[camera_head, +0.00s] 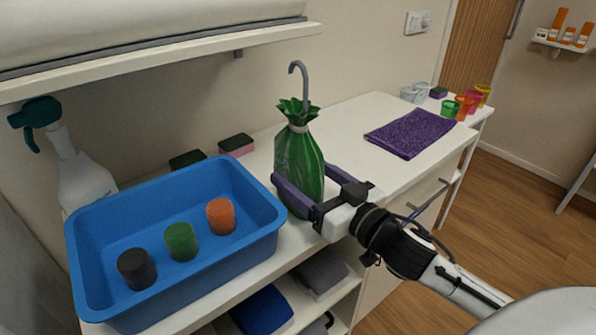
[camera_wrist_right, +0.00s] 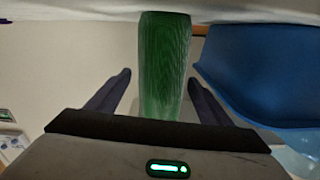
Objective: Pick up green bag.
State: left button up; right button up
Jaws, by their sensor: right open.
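The green bag (camera_head: 299,160) stands upright on the white counter, tied at the neck, with a grey hook (camera_head: 302,85) rising above its top. My right gripper (camera_head: 298,188) is at the bag's lower part, its dark fingers open on either side of it. In the right wrist view the bag (camera_wrist_right: 165,65) stands between the two fingertips of the gripper (camera_wrist_right: 160,82), with a visible gap on each side. My left gripper is not in view.
A blue tray (camera_head: 262,238) with black, green and orange cylinders is close left of the bag; it also shows in the wrist view (camera_wrist_right: 255,65). A spray bottle (camera_head: 82,178) and sponges (camera_head: 237,145) stand behind. A purple cloth (camera_head: 410,133) lies right. A shelf (camera_head: 180,55) overhangs at upper left.

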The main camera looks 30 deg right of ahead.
jog(key=shift+w, duration=0.6)
jog(key=c, duration=1.2)
jog(key=shift+r, duration=0.15)
